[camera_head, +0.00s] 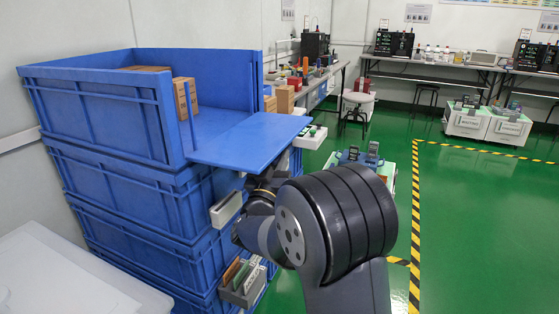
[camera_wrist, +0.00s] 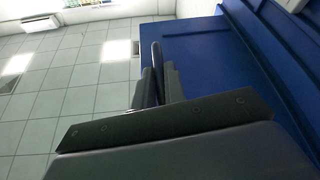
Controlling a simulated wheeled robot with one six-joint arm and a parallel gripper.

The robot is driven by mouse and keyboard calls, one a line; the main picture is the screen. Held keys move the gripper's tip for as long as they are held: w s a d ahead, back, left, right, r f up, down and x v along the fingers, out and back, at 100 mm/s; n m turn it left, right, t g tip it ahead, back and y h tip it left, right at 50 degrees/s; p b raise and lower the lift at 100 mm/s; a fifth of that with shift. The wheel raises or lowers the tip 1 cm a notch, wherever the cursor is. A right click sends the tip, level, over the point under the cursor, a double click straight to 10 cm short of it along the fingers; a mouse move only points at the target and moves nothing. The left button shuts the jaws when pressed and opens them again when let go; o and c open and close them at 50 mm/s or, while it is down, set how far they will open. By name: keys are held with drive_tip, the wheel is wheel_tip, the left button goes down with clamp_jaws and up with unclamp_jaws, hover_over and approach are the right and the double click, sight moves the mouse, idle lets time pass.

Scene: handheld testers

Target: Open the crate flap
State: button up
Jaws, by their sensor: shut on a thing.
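The top blue crate (camera_head: 100,120) stands on a stack of blue crates. Its flap (camera_head: 245,138) is folded outward and lies about level, leaving that side open. My gripper (camera_head: 272,174) is beneath the flap's front right part, mostly hidden by the flap and my arm. In the wrist view, my gripper (camera_wrist: 158,72) is shut on the edge of the flap (camera_wrist: 200,58), which fills the right side as a dark blue panel. The exact contact is dark and hard to make out.
Cardboard boxes (camera_head: 185,95) sit inside the top crate. Small bins (camera_head: 242,284) hang on the stack below the flap. A low cart with devices (camera_head: 358,158) stands just behind my arm. Green floor (camera_head: 480,220) is free to the right.

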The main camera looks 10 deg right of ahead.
sight(281, 150)
clamp_jaws()
drive_tip(key=r+n+p, duration=0.1)
drive_tip(key=r+n+y+p, duration=0.1)
drive_tip(key=r+n+p, duration=0.1)
drive_tip(key=shift+s+d+y, duration=0.15)
drive_tip(key=shift+d+y, duration=0.05)
drive_tip(key=shift+y, duration=0.1)
drive_tip(key=shift+t, duration=0.3)
drive_tip(key=o, duration=0.7)
unclamp_jaws()
drive_tip(key=shift+c, duration=0.2)
drive_tip(key=p+v, duration=0.1)
drive_tip(key=v, duration=1)
